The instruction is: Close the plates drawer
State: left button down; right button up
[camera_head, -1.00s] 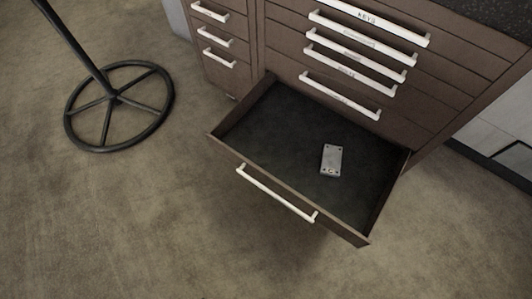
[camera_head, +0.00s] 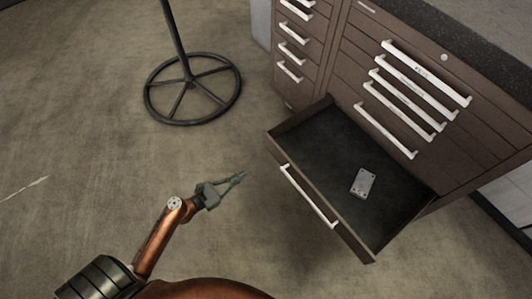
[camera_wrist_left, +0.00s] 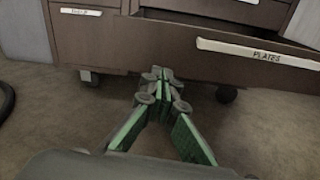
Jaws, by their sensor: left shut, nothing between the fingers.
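The plates drawer (camera_head: 318,150) is the low drawer of the brown cabinet and is pulled well out. A grey metal block with holes (camera_head: 363,183) lies inside it. Its white handle (camera_head: 308,196) runs along the front; in the left wrist view the handle (camera_wrist_left: 258,55) carries the label PLATES. My left gripper (camera_head: 241,175) is shut and empty, left of the drawer front and apart from it. In the left wrist view its fingertips (camera_wrist_left: 162,72) are together, below and left of the handle. My right gripper is not in view.
Other drawers of the cabinet (camera_head: 400,120) are shut, their white handles sticking out. A round black stand base (camera_head: 192,88) is on the floor left of the cabinet. The floor before the drawer is clear. Casters (camera_wrist_left: 226,94) show under the cabinet.

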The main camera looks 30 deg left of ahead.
aim_at(276, 148)
pick_arm(q)
jog(key=shift+n+t, duration=0.4)
jog(key=shift+n, duration=0.3)
jog(key=r+x, duration=0.1)
jog(key=x, duration=0.3)
jog(key=r+b+x, duration=0.1)
jog(key=x, duration=0.4)
jog(key=r+b+x, duration=0.1)
jog(key=x, duration=0.4)
jog(key=shift+a, duration=0.1)
jog(key=shift+w+b, duration=0.3)
jog(key=shift+w, duration=0.3)
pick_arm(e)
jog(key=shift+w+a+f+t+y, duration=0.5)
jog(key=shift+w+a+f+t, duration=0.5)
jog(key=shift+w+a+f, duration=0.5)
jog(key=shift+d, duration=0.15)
